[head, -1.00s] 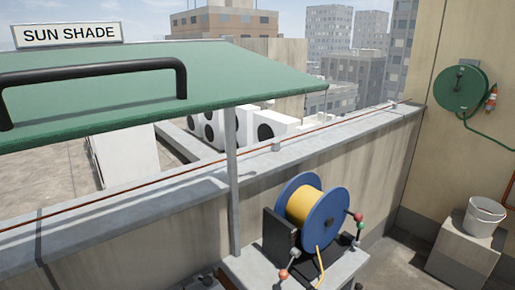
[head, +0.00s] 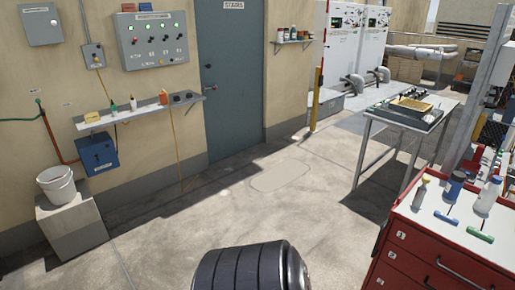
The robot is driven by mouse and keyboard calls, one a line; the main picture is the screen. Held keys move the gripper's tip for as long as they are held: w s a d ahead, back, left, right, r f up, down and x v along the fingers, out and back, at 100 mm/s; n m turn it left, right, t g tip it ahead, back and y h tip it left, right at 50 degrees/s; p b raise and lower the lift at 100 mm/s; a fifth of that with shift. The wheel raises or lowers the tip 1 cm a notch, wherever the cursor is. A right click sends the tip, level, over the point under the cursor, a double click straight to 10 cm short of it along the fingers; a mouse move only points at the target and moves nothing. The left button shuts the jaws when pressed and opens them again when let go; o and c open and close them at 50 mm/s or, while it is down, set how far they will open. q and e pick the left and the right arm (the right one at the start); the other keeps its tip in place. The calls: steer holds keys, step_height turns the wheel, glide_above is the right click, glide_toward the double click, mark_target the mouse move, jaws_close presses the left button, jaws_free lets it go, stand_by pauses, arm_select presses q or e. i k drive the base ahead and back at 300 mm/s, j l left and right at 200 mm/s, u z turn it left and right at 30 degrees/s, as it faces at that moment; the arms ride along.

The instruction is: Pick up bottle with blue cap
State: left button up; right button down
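On top of the red drawer cabinet (head: 430,233) at the lower right stands a pale bottle (head: 487,197) with what looks like a blue cap. Neither gripper shows in the head view. A dark ribbed part at the bottom centre looks like my own arm; no fingers are visible on it.
A wall shelf (head: 140,110) holds small bottles at left. A white bucket (head: 57,184) stands on a block (head: 75,228). A metal table (head: 409,119) with a tray stands behind the cabinet. The floor (head: 240,210) before the stairs door (head: 232,80) is clear.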

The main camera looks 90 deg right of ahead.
mark_target(489, 192)
steer(key=z, duration=4.35)
steer(key=i+z, duration=0.2)
steer(key=z, duration=0.2)
steer(key=i+z, duration=0.25)
steer(key=z, duration=0.15)
steer(key=i+j+z, duration=0.2)
steer(key=z, duration=0.15)
